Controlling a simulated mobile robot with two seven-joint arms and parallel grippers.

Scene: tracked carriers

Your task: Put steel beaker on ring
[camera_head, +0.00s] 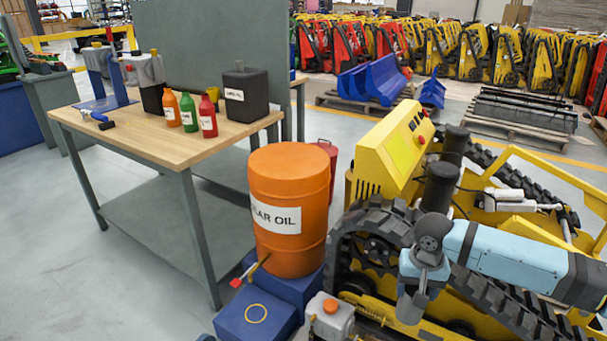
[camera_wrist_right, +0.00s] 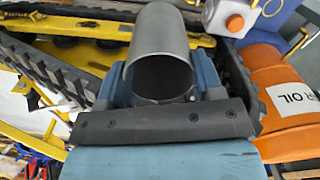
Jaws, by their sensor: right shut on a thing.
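My right gripper (camera_head: 418,282) is shut on the steel beaker (camera_wrist_right: 160,45), a plain grey cylinder. In the right wrist view the beaker's open end faces the camera, with blue-grey fingers on both sides. The ring (camera_head: 256,314) is a thin yellow circle on top of a blue box (camera_head: 236,327). It also shows at the top edge of the wrist view (camera_wrist_right: 272,8). The gripper is to the right of the ring, apart from it, over the yellow tracked carrier.
A white canister with an orange cap (camera_head: 333,318) stands between the ring and the gripper. An orange oil drum (camera_head: 290,185) rises behind the ring. The tracked carrier (camera_head: 385,165) is to the right. A workbench (camera_head: 150,140) with bottles stands at left.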

